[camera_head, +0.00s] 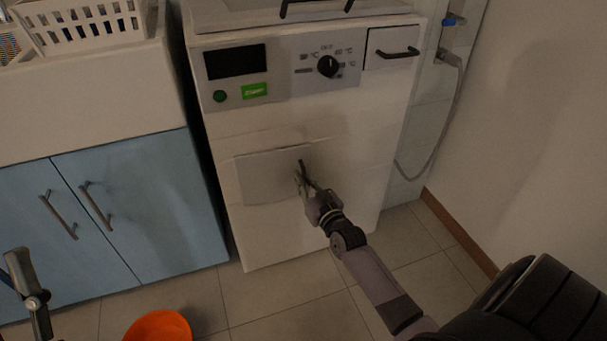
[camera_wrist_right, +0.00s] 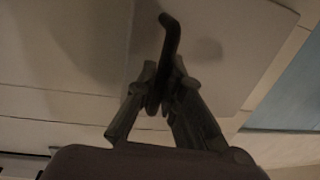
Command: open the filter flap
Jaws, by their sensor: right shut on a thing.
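The filter flap (camera_head: 265,178) is a pale, nearly rectangular panel low on the front of the white washing machine (camera_head: 290,235). A small dark handle (camera_head: 301,164) stands at its right side. My right gripper (camera_head: 305,182) is at this handle, its fingers shut on it. In the right wrist view the dark, bent handle (camera_wrist_right: 169,35) sticks out from between the fingertips of my right gripper (camera_wrist_right: 163,85), with the flap (camera_wrist_right: 225,60) behind. I cannot tell whether the flap stands away from the front.
Blue cabinet doors (camera_head: 145,195) with bar handles stand left of the machine. An orange bowl (camera_head: 160,328) is on the tiled floor in front. A wall (camera_head: 530,130) and a grey hose (camera_head: 455,100) are at the right. Floor right of the machine is free.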

